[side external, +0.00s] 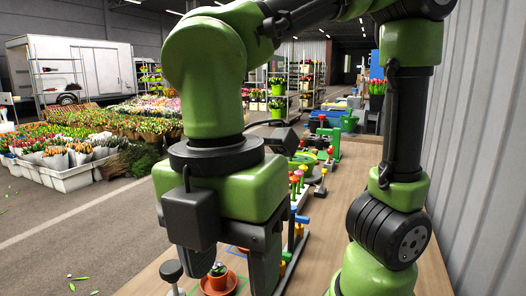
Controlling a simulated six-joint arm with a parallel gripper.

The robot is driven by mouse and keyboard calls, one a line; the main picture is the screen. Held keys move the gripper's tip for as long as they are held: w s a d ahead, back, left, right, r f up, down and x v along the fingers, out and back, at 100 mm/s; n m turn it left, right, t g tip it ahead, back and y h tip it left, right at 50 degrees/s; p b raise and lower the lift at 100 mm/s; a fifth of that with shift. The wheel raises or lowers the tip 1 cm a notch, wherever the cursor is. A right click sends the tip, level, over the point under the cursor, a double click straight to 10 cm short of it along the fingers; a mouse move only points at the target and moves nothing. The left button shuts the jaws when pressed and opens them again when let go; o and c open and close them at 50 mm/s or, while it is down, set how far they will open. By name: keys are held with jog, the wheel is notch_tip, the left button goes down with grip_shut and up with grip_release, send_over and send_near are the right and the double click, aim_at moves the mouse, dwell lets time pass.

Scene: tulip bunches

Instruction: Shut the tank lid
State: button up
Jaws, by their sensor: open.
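My gripper (238,264) points down over the near part of the wooden table. Its jaws are open, and I see nothing held between them. One dark finger shows clearly; the other is partly hidden by the dark box on my wrist. I cannot pick out the tank or its lid for certain. A round green item (308,158) lies farther back on the table, beyond my gripper, too small to identify. My arm hides much of the tabletop.
A rack of coloured pegs or flowers (297,182) stands behind. A grey corrugated wall (485,150) bounds the right.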

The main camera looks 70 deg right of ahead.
jog(key=w+d+r+m, duration=0.3)
jog(key=w+d+m, duration=0.6)
jog(key=m, duration=0.7)
jog(key=s+d+r+m, duration=0.1)
jog(key=d+r+m, duration=0.1)
jog(key=d+m, duration=1.2)
jog(key=shift+s+d+r+m+t, duration=0.35)
jog(key=shift+d+m+t, duration=0.05)
jog(key=shift+m, duration=1.4)
jog(key=a+f, duration=0.2)
jog(key=a, duration=1.2)
jog(key=s+a+f+m+g, duration=0.1)
jog(key=s+a+f+m, duration=0.15)
jog(key=s+a, duration=0.6)
jog(key=f, duration=0.6)
jog(key=a+f, duration=0.1)
jog(key=f, duration=0.3)
jog(key=shift+w+a, duration=0.1)
jog(key=shift+w, duration=0.3)
